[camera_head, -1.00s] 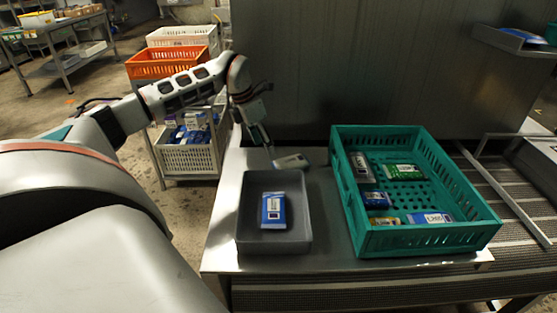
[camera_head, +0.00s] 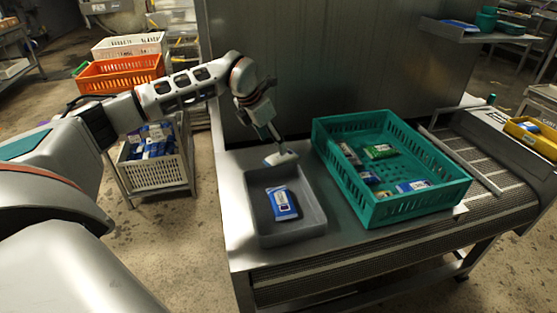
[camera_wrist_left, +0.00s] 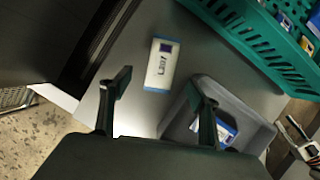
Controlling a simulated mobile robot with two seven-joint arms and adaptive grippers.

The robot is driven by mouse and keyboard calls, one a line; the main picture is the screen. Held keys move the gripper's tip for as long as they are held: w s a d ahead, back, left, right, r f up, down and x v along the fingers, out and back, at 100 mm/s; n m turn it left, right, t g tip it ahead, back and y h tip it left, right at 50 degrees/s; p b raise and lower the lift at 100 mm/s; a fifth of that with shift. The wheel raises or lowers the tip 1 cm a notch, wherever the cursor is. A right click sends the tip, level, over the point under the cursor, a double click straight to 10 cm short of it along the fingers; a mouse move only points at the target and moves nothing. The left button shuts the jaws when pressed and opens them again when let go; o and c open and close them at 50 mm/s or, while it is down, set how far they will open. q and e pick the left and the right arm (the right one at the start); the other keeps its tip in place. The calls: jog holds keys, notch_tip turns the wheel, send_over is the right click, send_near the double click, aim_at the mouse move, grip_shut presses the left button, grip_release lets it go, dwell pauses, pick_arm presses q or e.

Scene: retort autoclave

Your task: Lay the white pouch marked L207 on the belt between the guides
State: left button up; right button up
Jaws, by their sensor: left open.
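The white pouch (camera_head: 281,159) lies on the metal table just behind the grey tray.
The grey tray (camera_head: 258,228) holds a blue pouch (camera_head: 284,203). A green crate (camera_head: 412,206) with several pouches stands between the tray and the belt. A dark metal panel (camera_head: 330,70) rises behind the table. A yellow bin (camera_head: 535,138) is at far right.

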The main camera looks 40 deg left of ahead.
aim_at(280, 156)
pick_arm(q)
jog(key=shift+x, duration=1.15)
jog(key=shift+w+d+f, duration=0.2)
jog(key=shift+f, duration=0.35)
jog(key=b+x, duration=0.1)
jog(key=x, duration=0.3)
jog(key=shift+d+r, duration=0.1)
jog(key=shift+d, duration=0.05)
jog(key=shift+r, duration=0.1)
pick_arm(e)
jog(key=shift+w+d+f, duration=0.1)
jog(key=shift+w+d, duration=0.1)
jog(key=shift+w, duration=0.2)
pick_arm(q)
jog(key=c, duration=1.2)
jog(key=shift+c, duration=0.6)
pick_arm(e)
jog(key=shift+s+f, duration=0.15)
jog(key=shift+s, duration=0.1)
